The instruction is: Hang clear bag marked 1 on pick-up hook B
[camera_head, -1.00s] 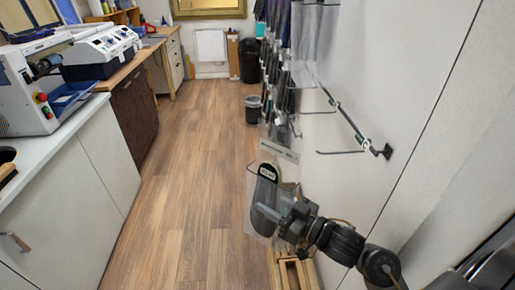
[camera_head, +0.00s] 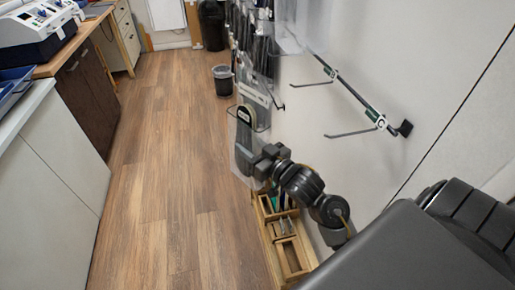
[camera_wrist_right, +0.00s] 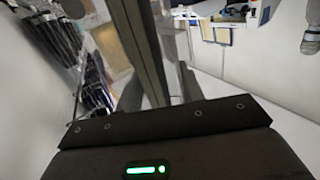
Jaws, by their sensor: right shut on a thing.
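My right gripper (camera_head: 262,168) is shut on a clear bag (camera_head: 236,171) and holds it upright above the floor, out from the right wall. A rail on the right wall carries thin dark hooks, a farther one (camera_head: 310,84) and a nearer one (camera_head: 350,134), both bare at the end. The label by the nearer hook looks like C; the farther label (camera_head: 330,72) is unreadable. My left gripper is not in view.
Several packaged items (camera_head: 262,50) hang on the wall beyond the rail. A wooden crate with compartments (camera_head: 292,262) stands on the floor below my right arm. A bin (camera_head: 222,80) stands farther back. White cabinets (camera_head: 60,150) line the left; the wooden floor between is clear.

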